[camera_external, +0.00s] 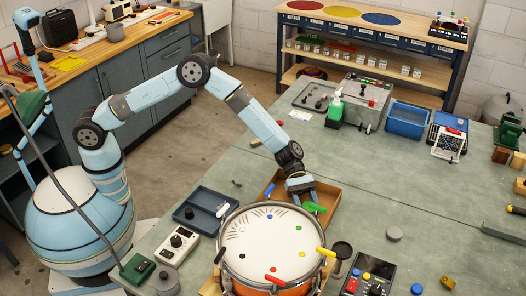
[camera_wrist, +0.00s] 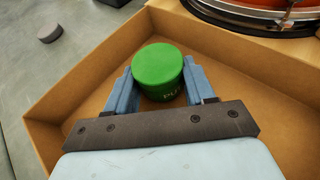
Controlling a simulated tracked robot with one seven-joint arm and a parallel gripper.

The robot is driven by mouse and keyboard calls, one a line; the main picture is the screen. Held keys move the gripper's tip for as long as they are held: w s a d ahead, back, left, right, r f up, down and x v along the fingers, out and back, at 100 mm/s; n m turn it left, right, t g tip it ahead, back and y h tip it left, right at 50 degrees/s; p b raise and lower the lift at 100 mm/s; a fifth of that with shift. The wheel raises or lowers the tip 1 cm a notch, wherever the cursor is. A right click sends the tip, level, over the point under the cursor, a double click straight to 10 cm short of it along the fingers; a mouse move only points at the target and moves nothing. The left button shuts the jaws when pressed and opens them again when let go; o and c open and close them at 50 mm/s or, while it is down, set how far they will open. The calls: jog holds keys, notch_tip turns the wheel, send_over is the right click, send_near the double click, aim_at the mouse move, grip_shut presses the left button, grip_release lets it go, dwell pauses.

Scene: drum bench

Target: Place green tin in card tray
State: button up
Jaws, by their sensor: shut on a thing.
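My gripper (camera_wrist: 158,82) is shut on the green tin (camera_wrist: 158,66), with one blue finger on either side of it in the wrist view. The tin is over the floor of the brown card tray (camera_wrist: 95,68), inside its walls. I cannot tell whether the tin touches the tray floor. In the external view my gripper (camera_external: 300,188) points down into the card tray (camera_external: 331,205), behind the drum.
The drum (camera_external: 272,245) with coloured pegs on its rim stands close in front of the card tray. A dark blue tray (camera_external: 192,208) lies to the left. A grey disc (camera_external: 394,234) lies to the right. The bench right of the card tray is mostly clear.

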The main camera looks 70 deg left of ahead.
jog(key=shift+f, duration=0.15)
jog(key=shift+f, duration=0.15)
jog(key=o, duration=1.1)
jog(key=shift+s+f, duration=0.1)
jog(key=shift+f, duration=0.1)
jog(key=shift+c, duration=0.2)
